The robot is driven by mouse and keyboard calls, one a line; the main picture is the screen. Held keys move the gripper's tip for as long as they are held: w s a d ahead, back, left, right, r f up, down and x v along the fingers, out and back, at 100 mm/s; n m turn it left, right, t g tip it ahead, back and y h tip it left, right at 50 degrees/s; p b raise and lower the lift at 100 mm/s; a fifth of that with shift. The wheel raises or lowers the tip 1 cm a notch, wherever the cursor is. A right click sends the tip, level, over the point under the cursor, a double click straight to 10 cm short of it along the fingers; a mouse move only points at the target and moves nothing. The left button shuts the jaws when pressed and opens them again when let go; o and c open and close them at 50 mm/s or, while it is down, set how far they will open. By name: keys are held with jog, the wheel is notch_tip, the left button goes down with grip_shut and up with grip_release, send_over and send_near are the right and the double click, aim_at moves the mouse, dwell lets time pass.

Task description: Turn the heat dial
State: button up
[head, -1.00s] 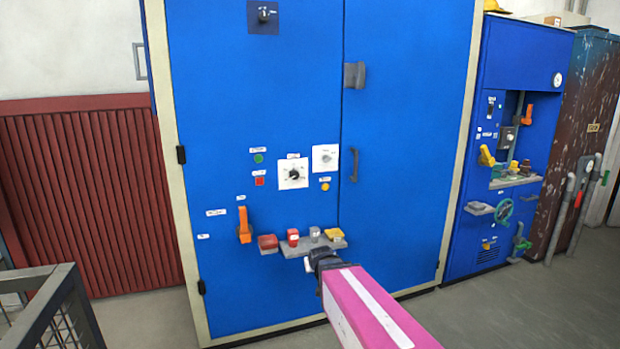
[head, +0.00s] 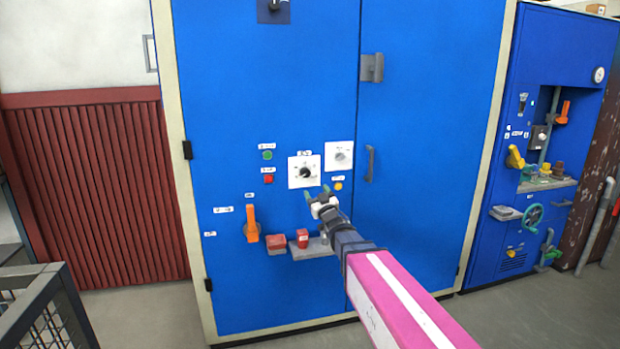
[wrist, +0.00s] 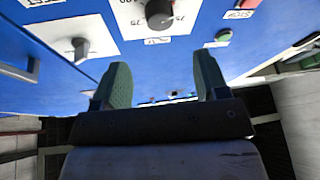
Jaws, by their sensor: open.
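A black round dial (head: 305,172) sits on a white plate with a printed scale on the blue cabinet door. It also shows at the top edge of the wrist view (wrist: 158,13), partly cut off. A second plate with a grey knob (head: 340,156) is up and to its right; the wrist view shows this knob (wrist: 80,50) at left. I cannot read which one is labelled heat. My gripper (head: 317,192) is open and empty, just below and right of the black dial in the head view. In the wrist view, its green fingers (wrist: 164,82) stand apart, touching neither dial.
A green button (head: 267,155) and red button (head: 268,179) are left of the dial, a yellow button (head: 338,186) right. An orange lever (head: 251,224) and a small shelf (head: 310,250) with red blocks lie lower. A door handle (head: 370,163) protrudes at right.

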aim_at(306, 174)
jog(key=x, duration=0.9)
jog(key=shift+w+a+r, duration=0.1)
jog(key=shift+w+a, duration=0.05)
jog(key=shift+w, duration=0.2)
jog(key=c, duration=0.9)
